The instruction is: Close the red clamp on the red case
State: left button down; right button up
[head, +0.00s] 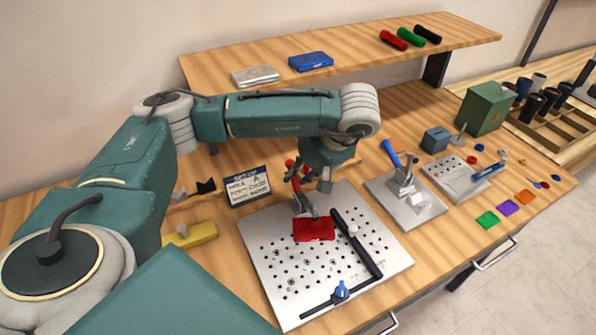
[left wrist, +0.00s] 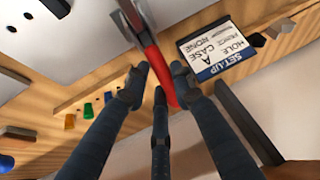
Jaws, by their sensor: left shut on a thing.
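The red case (head: 314,230) lies on the perforated metal plate (head: 265,240). The red-handled clamp (head: 303,207) stands at the case's far-left edge, its metal part close to the case; whether it presses on the case I cannot tell. My left gripper (head: 298,177) reaches down from above and is shut on the clamp's red handle. The left wrist view shows the red handle (left wrist: 158,76) between the dark fingers (left wrist: 160,80), with the clamp's metal part beyond. The gripper and arm partly hide the handle in the head view. My right gripper is not in view.
A black bar (head: 357,245) and a blue knob (head: 341,291) are on the plate. A blue-handled clamp (head: 392,155) stands on another plate to the right. A set-up card (head: 248,186) and yellow block (head: 190,235) are left. A shelf (head: 350,60) runs behind.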

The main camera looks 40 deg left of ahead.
pick_arm(q)
jog(key=c, duration=1.5)
grip_release()
jog(key=shift+s+f, duration=0.15)
jog(key=shift+f, duration=0.05)
jog(key=shift+d+r, duration=0.25)
jog(key=shift+r, duration=0.3)
jog(key=v, duration=1.1)
